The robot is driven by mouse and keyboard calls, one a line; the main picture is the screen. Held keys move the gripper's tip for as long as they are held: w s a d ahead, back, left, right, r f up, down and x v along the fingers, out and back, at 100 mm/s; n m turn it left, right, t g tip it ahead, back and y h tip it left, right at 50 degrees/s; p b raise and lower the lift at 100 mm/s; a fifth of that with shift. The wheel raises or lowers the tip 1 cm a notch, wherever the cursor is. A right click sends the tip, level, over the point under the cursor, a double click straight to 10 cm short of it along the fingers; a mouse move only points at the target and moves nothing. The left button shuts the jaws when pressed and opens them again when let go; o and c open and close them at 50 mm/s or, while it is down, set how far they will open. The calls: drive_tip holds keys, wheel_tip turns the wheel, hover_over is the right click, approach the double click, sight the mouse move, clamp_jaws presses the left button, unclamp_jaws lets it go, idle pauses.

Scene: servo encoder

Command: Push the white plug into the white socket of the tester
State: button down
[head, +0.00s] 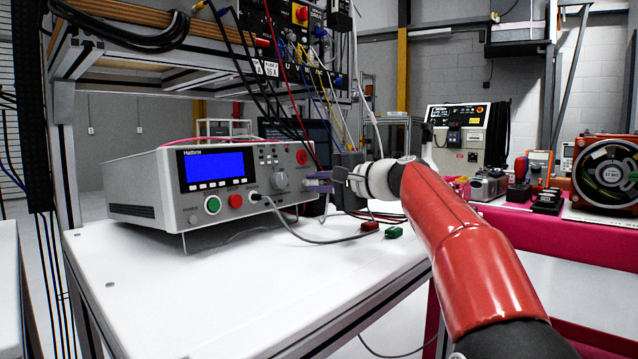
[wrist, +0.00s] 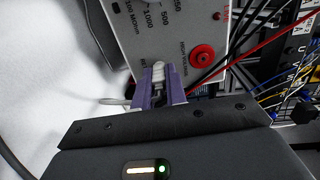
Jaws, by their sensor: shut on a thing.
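The tester (head: 190,185) is a pale grey box with a blue screen, standing on the white table. My gripper (head: 312,181) is at the right end of its front panel, below the red knob. In the wrist view, the purple fingers of my gripper (wrist: 161,88) are shut on the white plug (wrist: 158,69). The plug points at the panel, between the dial markings and the red high-voltage terminal. Its tip is at or very near the panel; I cannot tell whether it is inside a socket. The white socket is not clearly seen, hidden behind plug and fingers.
A grey lead (head: 290,232) runs from the tester's front across the white table (head: 250,285) to red (head: 370,226) and green (head: 393,232) clips. Black and red cables (wrist: 240,50) hang close to the right of my gripper. The table front is clear.

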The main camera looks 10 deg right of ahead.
idle(0.8)
drive_tip(key=c, duration=1.3)
unclamp_jaws()
drive_tip(key=shift+c, duration=0.2)
drive_tip(key=b+v, duration=0.2)
drive_tip(key=v, duration=0.4)
drive_tip(key=shift+s+d, duration=0.3)
drive_tip(key=shift+r, duration=0.1)
